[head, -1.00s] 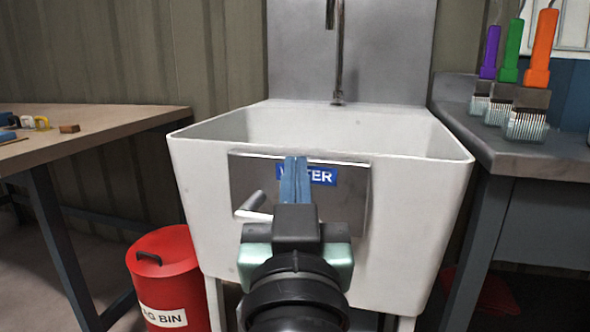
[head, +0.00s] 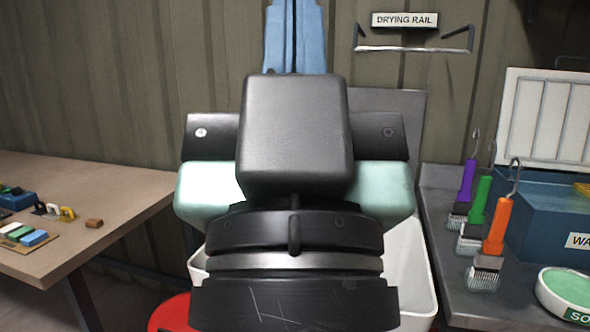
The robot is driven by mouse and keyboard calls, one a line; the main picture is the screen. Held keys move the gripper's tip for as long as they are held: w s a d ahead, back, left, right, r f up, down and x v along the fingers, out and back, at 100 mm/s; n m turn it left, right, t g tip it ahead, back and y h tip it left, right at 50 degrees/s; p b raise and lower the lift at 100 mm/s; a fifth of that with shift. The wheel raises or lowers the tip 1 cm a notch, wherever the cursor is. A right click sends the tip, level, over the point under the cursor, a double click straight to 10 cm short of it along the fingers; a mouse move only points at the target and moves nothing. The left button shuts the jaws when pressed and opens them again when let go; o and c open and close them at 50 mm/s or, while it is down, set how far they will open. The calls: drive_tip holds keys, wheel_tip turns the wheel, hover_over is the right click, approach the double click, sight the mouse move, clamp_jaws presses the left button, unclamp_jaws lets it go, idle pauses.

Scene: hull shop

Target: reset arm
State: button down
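My gripper (head: 295,36) is raised close in front of the head camera and fills the middle of the view. Its blue fingers point up and lie side by side with only a thin seam between them. I see nothing held. The very ends of the fingers are cut off by the top edge of the picture. The dark wrist and pale green gripper body hide most of the white sink (head: 420,280) behind.
A wooden table (head: 110,200) with small coloured blocks stands left. A grey bench (head: 440,210) right holds purple, green and orange brushes (head: 495,228), a blue tub (head: 540,215) and a green-filled dish (head: 568,292). A drying rail (head: 415,48) is on the wall. A red bin (head: 170,314) shows low left.

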wheel_tip(320, 180, up, 18)
drive_tip(key=p, duration=1.5)
